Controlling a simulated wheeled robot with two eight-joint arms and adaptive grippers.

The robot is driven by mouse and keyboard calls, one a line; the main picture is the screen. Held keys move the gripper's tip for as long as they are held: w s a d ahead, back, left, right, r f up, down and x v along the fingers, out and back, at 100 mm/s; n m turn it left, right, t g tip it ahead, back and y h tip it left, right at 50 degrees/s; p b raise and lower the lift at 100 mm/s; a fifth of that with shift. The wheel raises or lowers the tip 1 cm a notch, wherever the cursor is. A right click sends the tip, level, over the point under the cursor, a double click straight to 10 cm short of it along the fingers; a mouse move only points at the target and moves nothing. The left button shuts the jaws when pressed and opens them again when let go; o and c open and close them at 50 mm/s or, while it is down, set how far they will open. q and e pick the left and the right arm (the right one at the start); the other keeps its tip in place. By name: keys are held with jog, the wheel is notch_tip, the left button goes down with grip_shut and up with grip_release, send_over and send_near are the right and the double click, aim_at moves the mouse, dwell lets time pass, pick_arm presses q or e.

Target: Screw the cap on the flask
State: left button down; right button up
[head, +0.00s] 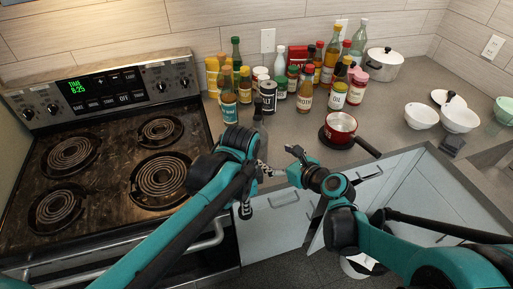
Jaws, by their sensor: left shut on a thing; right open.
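A dark, narrow-necked flask (259,126) stands upright at the counter's front edge, just behind my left wrist. Its lower part is hidden by my arm. My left gripper (254,188) is low in front of the counter, between the stove and the drawers, and shut on what seems to be this flask; the grip itself is hard to see. My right gripper (293,158) is open, to the right of the flask and apart from it, pointing left. I cannot make out a separate cap.
A coil stove (110,165) fills the left. Several bottles and jars (306,90) crowd the counter behind the flask. A red saucepan (341,127) sits right of them, its handle towards the front. White bowls (421,116) are farther right. A cabinet door (345,195) below stands open.

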aim_at(263, 149)
pick_arm(q)
notch_tip(263, 149, down, 2)
jog(key=shift+w+f+b, duration=0.1)
jog(key=shift+b, duration=0.7)
pick_arm(e)
jog(key=x, duration=0.5)
jog(key=shift+d+f, duration=0.15)
jog(key=shift+w+a, duration=0.3)
jog(key=shift+f, duration=0.1)
pick_arm(q)
notch_tip(263, 149, down, 2)
jog(key=shift+f+b, duration=0.15)
jog(key=shift+b, duration=1.05)
pick_arm(e)
jog(key=x, duration=0.4)
jog(key=shift+w+f, duration=0.1)
jog(key=shift+w, duration=0.1)
jog(key=shift+w+a, duration=0.25)
jog(key=shift+w, duration=0.15)
jog(key=shift+s, duration=0.1)
